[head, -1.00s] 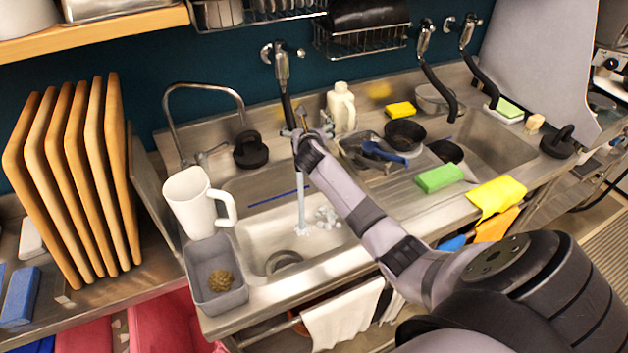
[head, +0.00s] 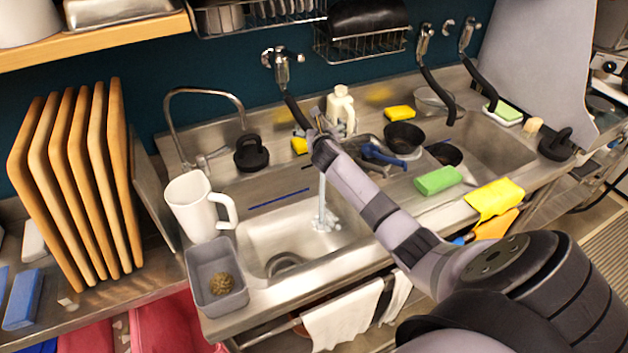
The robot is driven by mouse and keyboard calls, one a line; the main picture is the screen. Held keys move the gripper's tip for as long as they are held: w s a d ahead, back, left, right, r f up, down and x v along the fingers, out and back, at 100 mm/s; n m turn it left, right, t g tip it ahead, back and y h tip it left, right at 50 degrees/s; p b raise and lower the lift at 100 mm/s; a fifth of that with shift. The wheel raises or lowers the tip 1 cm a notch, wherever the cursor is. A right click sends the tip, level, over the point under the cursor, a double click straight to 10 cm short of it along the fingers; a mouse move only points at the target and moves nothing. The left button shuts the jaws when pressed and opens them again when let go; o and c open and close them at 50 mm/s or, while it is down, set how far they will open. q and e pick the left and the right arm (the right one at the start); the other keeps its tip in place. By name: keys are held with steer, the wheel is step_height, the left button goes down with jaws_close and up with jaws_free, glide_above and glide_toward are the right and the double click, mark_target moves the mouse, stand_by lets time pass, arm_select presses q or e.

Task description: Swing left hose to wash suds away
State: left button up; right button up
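The left hose (head: 294,106) is black and hangs from a wall tap (head: 281,66). It slants down to the right into my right gripper (head: 314,130). That gripper appears shut around its lower end; the fingers are small and partly hidden by my wrist. Water (head: 322,196) runs from below the gripper into the left sink basin (head: 265,236). The stream lands on a whitish patch of suds (head: 327,221) at the right of the basin floor. My forearm hides part of the basin's right side. My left gripper is not in view.
A white pitcher (head: 191,205) and a grey tub with a brown scrubber (head: 221,284) stand left of the basin. A white bottle (head: 341,108) is close behind my gripper. A black pan (head: 403,136) and a green sponge (head: 438,180) lie right of my arm.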

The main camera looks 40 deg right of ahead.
steer(key=s+a+r+p, duration=0.2)
steer(key=s+p, duration=0.2)
steer(key=s, duration=0.3)
steer(key=shift+s+a+r+p, duration=0.25)
steer(key=shift+a+r+p, duration=0.05)
steer(key=shift+r+p, duration=0.1)
stand_by(0.3)
steer(key=shift+f, duration=0.1)
stand_by(0.7)
